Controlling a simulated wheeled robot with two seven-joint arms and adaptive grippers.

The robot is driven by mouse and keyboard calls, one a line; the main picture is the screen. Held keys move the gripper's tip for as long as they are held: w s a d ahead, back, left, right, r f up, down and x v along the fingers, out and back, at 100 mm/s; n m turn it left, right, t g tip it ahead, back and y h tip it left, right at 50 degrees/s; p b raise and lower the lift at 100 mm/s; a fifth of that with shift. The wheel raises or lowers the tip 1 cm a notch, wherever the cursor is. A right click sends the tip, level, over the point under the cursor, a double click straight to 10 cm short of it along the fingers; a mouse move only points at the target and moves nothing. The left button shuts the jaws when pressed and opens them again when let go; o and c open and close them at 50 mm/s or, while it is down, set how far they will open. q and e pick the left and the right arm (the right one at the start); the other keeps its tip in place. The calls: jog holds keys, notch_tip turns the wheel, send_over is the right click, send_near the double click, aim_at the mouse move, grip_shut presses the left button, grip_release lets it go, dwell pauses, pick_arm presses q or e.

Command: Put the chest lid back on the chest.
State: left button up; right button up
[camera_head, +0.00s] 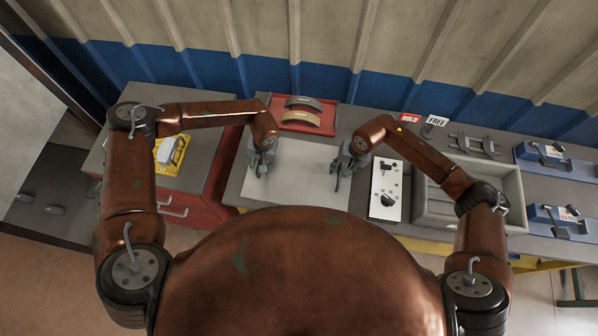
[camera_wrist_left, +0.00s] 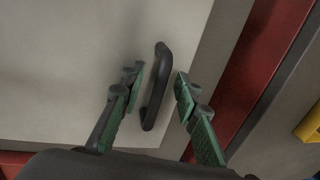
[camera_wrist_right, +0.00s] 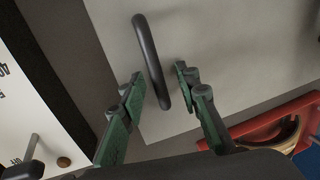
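The chest lid (camera_head: 300,190) looks to be the pale flat rectangular panel on the bench in front of me, with a dark bar handle near each end. My left gripper (camera_head: 262,168) is at its left end. In the left wrist view its open fingers (camera_wrist_left: 160,90) stand on either side of one handle (camera_wrist_left: 155,90). My right gripper (camera_head: 342,170) is at the right end, with open fingers (camera_wrist_right: 158,85) on either side of the other handle (camera_wrist_right: 150,60). The open grey box (camera_head: 425,207) to the right looks like the chest; my right forearm crosses above it.
A red tray (camera_head: 331,129) with two curved brake shoes lies behind the lid. A white panel with a knob (camera_head: 383,214) stands between lid and box. Blue fixtures (camera_head: 535,155) are at far right. A yellow item (camera_head: 168,170) sits on the red cabinet at left.

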pick_arm(q)
jog(key=shift+c, duration=0.7)
pick_arm(e)
jog(key=shift+c, duration=0.7)
pick_arm(q)
grip_shut()
pick_arm(e)
grip_shut()
